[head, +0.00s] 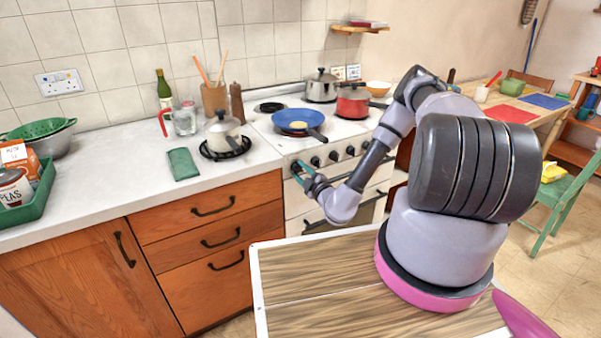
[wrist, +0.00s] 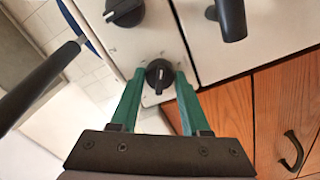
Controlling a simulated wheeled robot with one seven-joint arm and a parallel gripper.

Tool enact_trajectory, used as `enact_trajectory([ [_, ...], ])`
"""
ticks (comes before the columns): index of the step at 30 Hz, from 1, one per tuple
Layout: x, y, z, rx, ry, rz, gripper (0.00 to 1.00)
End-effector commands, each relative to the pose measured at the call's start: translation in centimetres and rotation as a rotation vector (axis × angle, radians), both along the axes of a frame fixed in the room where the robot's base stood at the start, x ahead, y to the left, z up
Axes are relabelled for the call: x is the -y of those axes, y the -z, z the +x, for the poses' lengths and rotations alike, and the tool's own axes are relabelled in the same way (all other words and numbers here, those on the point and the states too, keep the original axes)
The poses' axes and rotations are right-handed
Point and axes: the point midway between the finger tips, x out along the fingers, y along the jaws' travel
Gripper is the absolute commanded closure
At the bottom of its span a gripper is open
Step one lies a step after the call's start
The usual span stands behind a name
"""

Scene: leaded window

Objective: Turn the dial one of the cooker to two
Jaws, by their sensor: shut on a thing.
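The white cooker (head: 290,194) stands in the middle of the head view, with a row of black dials on its front. My gripper (head: 300,172) is at the left end of this row and hides the leftmost dial there. In the wrist view this dial (wrist: 159,74) is black with a pale pointer mark, and sits between the green fingers of my gripper (wrist: 159,84), which are shut on it. A neighbouring dial (wrist: 124,11) shows at the top edge of the wrist view, clear of the fingers. I cannot read any numbers around the dials.
A blue frying pan (head: 298,121) sits on the hob, its black handle (head: 318,136) pointing towards the front. A red pot (head: 352,101) and a steel pot (head: 320,87) stand behind. Wooden drawers (head: 213,240) adjoin the cooker's left side. A dark oven handle (wrist: 231,18) is near my gripper.

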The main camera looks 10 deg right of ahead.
Motion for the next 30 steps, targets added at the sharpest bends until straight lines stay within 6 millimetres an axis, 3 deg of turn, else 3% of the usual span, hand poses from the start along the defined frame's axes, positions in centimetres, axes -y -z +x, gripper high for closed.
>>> enact_trajectory([
  [2,-0.1,0.2,-0.2,-0.006,-0.002,-0.001,1.00],
  [3,-0.1,0.2,-0.2,-0.005,-0.002,-0.002,0.50],
  [5,0.0,0.2,-0.2,-0.005,-0.002,-0.002,0.27],
  [6,0.0,0.2,-0.2,-0.005,-0.002,-0.001,0.24],
  [17,0.2,0.1,-0.5,-0.002,0.000,-0.002,0.24],
  [30,2.6,0.1,-8.0,-0.006,0.001,0.001,0.24],
])
